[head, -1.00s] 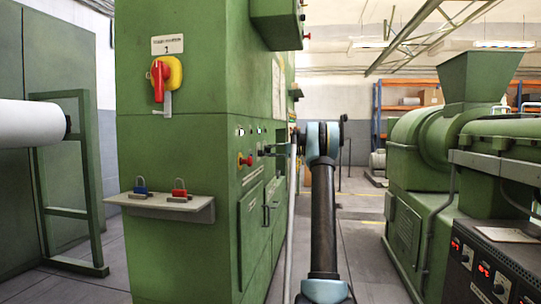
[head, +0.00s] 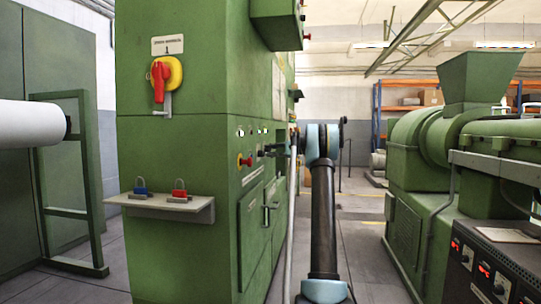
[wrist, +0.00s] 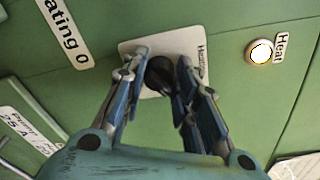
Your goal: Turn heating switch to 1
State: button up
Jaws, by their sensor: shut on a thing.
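The heating switch is a dark round knob (wrist: 160,74) on a white plate (wrist: 135,47) in the wrist view. My gripper (wrist: 157,68) is shut on the knob, one finger on each side. The fingers hide part of the knob and plate, so I cannot tell which setting it points to. A white label reading "Heating 0" (wrist: 67,30) is at the upper left. In the head view my gripper (head: 270,150) is at the side face of the green cabinet (head: 175,240), small and partly hidden.
A lit round lamp (wrist: 260,52) is right of the plate. On the cabinet are a red-and-yellow rotary switch (head: 160,80) and a shelf (head: 150,203) with a blue padlock (head: 139,187) and a red padlock (head: 179,189). A green extruder (head: 425,190) stands right; floor between is clear.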

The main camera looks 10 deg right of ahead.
jog(key=shift+f, duration=0.2)
jog(key=o, duration=1)
jog(key=shift+o, duration=0.2)
jog(key=shift+d+r, duration=0.1)
jog(key=v, duration=1.1)
jog(key=shift+s+d, duration=0.15)
jog(key=shift+d, duration=0.25)
